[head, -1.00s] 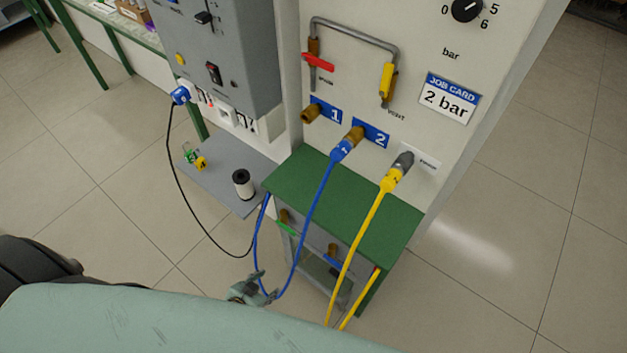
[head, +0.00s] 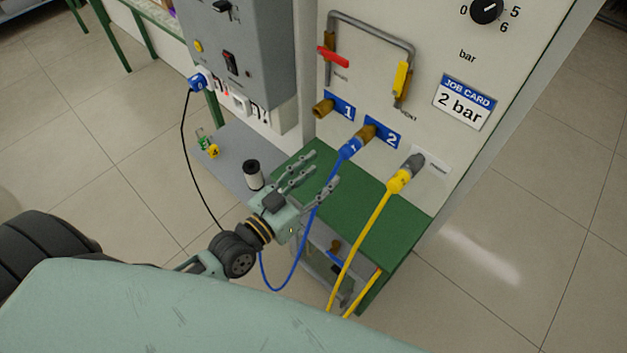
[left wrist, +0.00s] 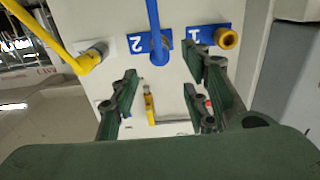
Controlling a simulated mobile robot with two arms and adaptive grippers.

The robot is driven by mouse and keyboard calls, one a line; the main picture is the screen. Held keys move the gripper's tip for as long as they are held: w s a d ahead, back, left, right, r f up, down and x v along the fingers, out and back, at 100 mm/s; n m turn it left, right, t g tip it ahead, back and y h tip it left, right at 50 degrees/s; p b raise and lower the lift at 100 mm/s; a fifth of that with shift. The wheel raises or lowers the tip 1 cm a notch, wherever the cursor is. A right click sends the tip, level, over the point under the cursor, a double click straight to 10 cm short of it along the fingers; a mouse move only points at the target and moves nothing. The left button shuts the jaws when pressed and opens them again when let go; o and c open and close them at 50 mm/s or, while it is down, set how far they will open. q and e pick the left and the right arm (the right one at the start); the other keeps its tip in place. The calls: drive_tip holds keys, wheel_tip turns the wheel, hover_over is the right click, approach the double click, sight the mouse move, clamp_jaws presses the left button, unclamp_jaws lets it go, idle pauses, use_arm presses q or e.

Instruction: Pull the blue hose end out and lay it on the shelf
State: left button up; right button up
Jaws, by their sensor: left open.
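The blue hose end (head: 352,147) is plugged into the brass port labelled 2 (head: 370,132) on the white panel. Its blue hose (head: 310,222) hangs down in front of the green shelf (head: 385,213) and loops low. My left gripper (head: 325,172) is open and empty, over the shelf's left part, below and left of the blue hose end and apart from it. In the left wrist view, the blue hose end (left wrist: 159,47) shows beyond the open fingers (left wrist: 160,98), in an upside-down view of the panel. My right gripper is not in view.
A yellow hose end (head: 400,180) sits in the grey port to the right, its hose crossing the shelf front. Brass port 1 (head: 322,108) is empty. A red-handled valve (head: 332,57) and a yellow-handled valve (head: 402,80) are above.

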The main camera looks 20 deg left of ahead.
sight(343, 155)
use_arm(q)
drive_tip(key=shift+b+x, duration=0.65)
drive_tip(key=shift+x, duration=4.55)
drive_tip(key=shift+f, duration=0.1)
drive_tip(key=shift+c, duration=0.4)
drive_tip(key=shift+d, duration=0.1)
clamp_jaws()
